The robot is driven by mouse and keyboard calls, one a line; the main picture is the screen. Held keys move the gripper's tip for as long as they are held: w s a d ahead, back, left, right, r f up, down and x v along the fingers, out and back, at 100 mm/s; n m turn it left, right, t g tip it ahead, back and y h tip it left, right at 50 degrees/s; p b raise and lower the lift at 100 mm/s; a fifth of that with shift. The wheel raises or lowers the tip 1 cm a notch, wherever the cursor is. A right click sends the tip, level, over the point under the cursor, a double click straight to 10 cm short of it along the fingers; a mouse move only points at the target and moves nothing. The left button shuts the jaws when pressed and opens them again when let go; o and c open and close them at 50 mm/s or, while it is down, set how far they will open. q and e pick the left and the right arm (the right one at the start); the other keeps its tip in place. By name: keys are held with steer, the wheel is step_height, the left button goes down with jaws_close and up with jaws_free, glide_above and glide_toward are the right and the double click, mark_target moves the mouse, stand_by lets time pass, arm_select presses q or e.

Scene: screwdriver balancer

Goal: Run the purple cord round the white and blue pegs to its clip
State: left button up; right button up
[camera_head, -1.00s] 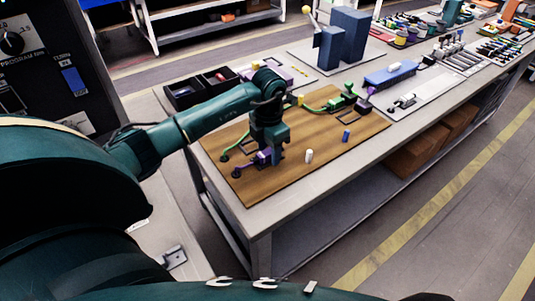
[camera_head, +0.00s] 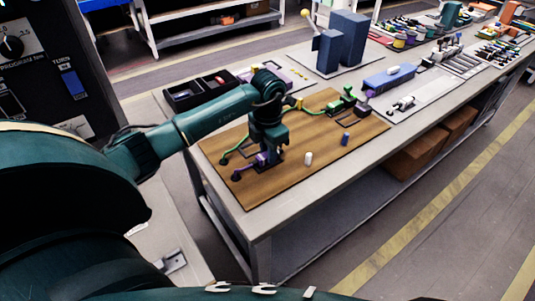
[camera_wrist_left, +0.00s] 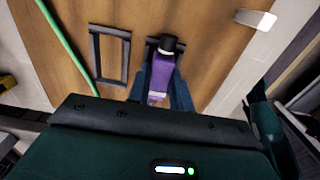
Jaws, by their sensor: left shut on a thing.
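My left gripper (camera_head: 266,160) is low over the front left of the wooden board (camera_head: 300,183). It is shut on the purple cord's end piece (camera_wrist_left: 158,80), which has a black tip and sits between the fingers in the left wrist view. The purple cord (camera_head: 247,170) runs from a dark base at the board's left edge to the gripper. The white peg (camera_head: 308,158) stands to the right of the gripper, and the blue peg (camera_head: 345,138) farther right and back. Both pegs are apart from the cord. My right gripper is not in view.
A green cord (camera_head: 240,148) crosses the board behind my gripper to a green piece (camera_head: 348,98) at the far right; it also shows in the left wrist view (camera_wrist_left: 68,45). Black bins (camera_head: 195,97) and blue blocks (camera_head: 347,38) stand behind. The board's front right is clear.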

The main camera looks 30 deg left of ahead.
arm_select(q)
step_height(320, 180, up, 9)
step_height(320, 180, up, 4)
steer(key=shift+f+p, duration=0.2)
steer(key=shift+p, duration=0.65)
